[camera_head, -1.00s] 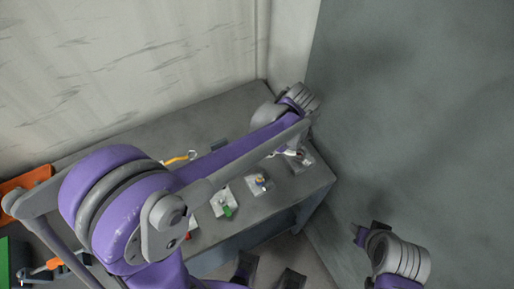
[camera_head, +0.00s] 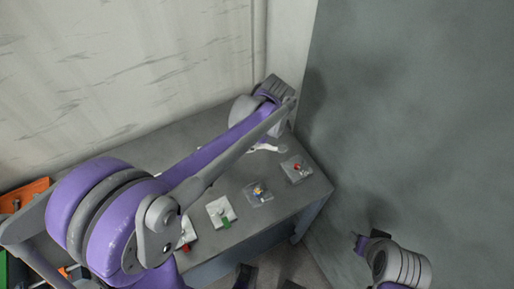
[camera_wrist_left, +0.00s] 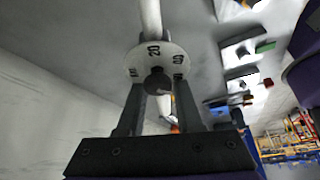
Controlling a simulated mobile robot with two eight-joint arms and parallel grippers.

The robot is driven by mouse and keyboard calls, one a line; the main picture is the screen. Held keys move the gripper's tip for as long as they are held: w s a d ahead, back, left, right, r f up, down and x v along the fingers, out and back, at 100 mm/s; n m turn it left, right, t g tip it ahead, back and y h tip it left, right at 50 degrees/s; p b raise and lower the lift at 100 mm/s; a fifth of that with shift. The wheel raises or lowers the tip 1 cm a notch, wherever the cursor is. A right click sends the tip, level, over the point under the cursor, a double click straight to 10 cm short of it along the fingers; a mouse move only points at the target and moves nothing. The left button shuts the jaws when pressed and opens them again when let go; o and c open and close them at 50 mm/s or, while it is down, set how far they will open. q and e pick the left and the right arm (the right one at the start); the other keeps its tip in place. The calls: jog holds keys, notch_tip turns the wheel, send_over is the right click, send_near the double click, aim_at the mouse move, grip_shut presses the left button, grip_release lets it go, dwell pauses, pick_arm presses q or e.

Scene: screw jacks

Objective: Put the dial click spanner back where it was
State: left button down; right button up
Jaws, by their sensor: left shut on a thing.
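The dial click spanner (camera_wrist_left: 152,58) is in the left wrist view, with a white shaft and a white dial disc bearing black numbers. My left gripper (camera_wrist_left: 158,88) is shut on it near the dial. In the head view, a white part of the spanner (camera_head: 264,147) shows beside my left wrist, above the grey bench (camera_head: 205,140). My left arm hides the gripper fingers there. Whether the spanner touches the bench, I cannot tell. My right gripper (camera_head: 368,240) is at the lower right, away from the bench; its jaws are unclear.
Several jack plates line the bench's front side: one with a red part (camera_head: 297,168), one with yellow and blue (camera_head: 258,193), one with green (camera_head: 221,211). An orange bin (camera_head: 25,194) is at the left. A wall stands behind the bench.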

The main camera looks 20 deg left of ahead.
pick_arm(q)
jog(key=w+a+r, duration=0.2)
jog(key=w+a, duration=0.2)
jog(key=w, duration=0.4)
jog(key=f, duration=0.3)
jog(key=f+b, duration=0.1)
jog(key=f, duration=0.1)
jog(key=shift+a, duration=0.25)
jog(key=shift+f, duration=2.3)
jog(key=c, duration=0.6)
grip_release()
